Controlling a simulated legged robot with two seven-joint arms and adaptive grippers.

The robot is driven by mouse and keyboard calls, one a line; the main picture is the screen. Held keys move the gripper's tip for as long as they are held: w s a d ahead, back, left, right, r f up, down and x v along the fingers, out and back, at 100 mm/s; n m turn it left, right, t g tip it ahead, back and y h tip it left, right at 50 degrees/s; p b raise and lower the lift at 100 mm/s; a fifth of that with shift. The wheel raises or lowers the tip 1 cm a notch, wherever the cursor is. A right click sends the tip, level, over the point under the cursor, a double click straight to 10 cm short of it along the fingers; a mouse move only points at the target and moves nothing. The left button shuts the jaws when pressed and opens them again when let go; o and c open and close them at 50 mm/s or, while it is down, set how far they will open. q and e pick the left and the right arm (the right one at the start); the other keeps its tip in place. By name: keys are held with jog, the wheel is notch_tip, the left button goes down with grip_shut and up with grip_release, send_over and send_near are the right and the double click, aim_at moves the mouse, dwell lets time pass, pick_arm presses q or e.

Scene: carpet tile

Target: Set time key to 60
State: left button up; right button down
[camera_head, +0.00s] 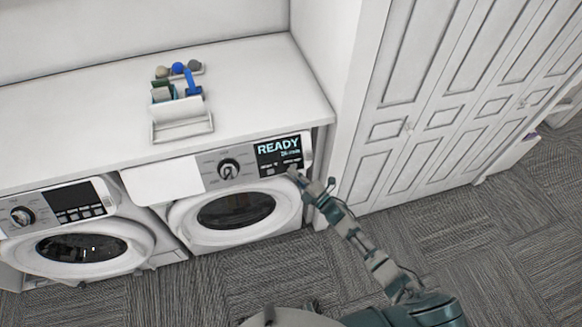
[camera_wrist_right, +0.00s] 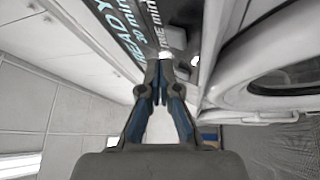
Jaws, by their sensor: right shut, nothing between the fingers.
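The right washing machine (camera_head: 235,208) has a black display (camera_head: 278,153) that reads READY, with a smaller line ending in "min" whose number I cannot read surely. The display also shows in the right wrist view (camera_wrist_right: 118,30), turned sideways. Small keys sit along its lower edge; a grey key (camera_wrist_right: 176,38) shows in the wrist view, and I cannot tell which is the time key. My right gripper (camera_head: 293,173) is shut and empty at the panel's lower right. In the wrist view its fingertips (camera_wrist_right: 160,63) are at a bright key-like spot; contact is unclear. My left gripper is out of view.
A round dial (camera_head: 229,168) is left of the display. A second washer (camera_head: 82,243) stands at left. White cabinet doors (camera_head: 440,100) rise at right. Carpeted floor (camera_head: 450,240) is clear.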

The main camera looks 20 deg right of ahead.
aim_at(296, 164)
jog(key=d, duration=0.2)
jog(key=d+f+b, duration=0.1)
jog(key=shift+w+d, duration=0.35)
jog(key=shift+d, duration=0.05)
jog(key=shift+a+r, duration=0.2)
jog(key=shift+a, duration=0.8)
jog(key=shift+w+d+f, duration=0.15)
jog(key=shift+d, duration=0.35)
jog(key=shift+w+d+f, duration=0.1)
jog(key=shift+d, duration=0.35)
jog(key=shift+a+r, duration=0.1)
jog(key=shift+a, duration=0.7)
jog(key=shift+s+d+r, duration=0.15)
jog(key=shift+d, duration=0.1)
pick_arm(q)
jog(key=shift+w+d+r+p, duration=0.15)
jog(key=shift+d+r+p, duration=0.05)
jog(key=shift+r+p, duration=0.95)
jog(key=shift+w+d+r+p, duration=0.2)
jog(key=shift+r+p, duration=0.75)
jog(key=shift+p, duration=0.35)
pick_arm(e)
jog(key=s+r, duration=0.2)
jog(key=s, duration=0.3)
jog(key=shift+s+r, duration=0.2)
jog(key=shift+r, duration=0.15)
